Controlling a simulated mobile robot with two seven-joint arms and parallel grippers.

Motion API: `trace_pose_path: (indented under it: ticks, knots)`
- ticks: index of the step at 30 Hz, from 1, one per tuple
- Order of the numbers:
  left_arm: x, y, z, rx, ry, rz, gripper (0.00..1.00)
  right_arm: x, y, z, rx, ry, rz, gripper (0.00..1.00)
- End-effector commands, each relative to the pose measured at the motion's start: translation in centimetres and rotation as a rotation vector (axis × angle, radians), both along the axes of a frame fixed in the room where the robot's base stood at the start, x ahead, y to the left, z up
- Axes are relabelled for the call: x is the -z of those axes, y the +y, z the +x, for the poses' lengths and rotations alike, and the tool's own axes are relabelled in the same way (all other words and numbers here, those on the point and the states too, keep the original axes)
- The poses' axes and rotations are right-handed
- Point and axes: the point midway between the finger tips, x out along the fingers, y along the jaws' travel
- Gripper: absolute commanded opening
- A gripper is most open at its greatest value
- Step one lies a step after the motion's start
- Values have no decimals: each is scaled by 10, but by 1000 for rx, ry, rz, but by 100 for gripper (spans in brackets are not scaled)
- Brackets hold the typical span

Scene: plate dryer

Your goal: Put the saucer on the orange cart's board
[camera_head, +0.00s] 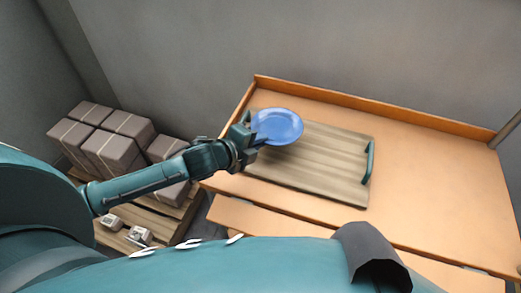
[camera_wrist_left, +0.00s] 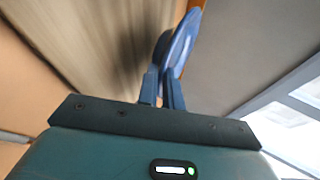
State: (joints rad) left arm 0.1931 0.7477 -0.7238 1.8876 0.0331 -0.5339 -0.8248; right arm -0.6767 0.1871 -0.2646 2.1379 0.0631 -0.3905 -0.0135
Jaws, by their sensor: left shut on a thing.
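A blue saucer (camera_head: 278,126) is above the left part of a wooden board (camera_head: 325,165) in the head view. My left gripper (camera_head: 257,141) is shut on the saucer's near left rim. In the left wrist view the saucer (camera_wrist_left: 182,40) shows nearly edge-on between the two fingers (camera_wrist_left: 163,92), with a dark shadow on the board beside it. The board lies on the orange cart (camera_head: 440,180) and has a teal handle (camera_head: 368,162) at its right end. The saucer appears held a little above the board; the exact gap cannot be told. My right gripper is not in view.
Brown boxes (camera_head: 110,145) are stacked on a wooden pallet (camera_head: 165,222) at the left. The cart has a raised orange rim (camera_head: 370,106) along the back wall. The right part of the board and the cart top to its right are clear.

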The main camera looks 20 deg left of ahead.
Motion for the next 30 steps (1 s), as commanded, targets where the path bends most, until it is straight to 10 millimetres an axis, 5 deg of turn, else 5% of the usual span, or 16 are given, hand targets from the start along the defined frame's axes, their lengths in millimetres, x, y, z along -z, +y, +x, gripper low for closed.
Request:
trace_pose_path:
  ticks: [6,17,18,24,30]
  knots:
    - [31,-1,-1,0,1,-3,0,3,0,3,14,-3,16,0]
    - [35,-1,0,0,0,-2,0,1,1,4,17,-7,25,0]
    - [35,0,-1,0,1,-1,11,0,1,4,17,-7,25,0]
    - [35,0,-1,0,2,0,27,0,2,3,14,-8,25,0]
    - [35,0,-1,0,1,-1,29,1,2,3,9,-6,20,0]
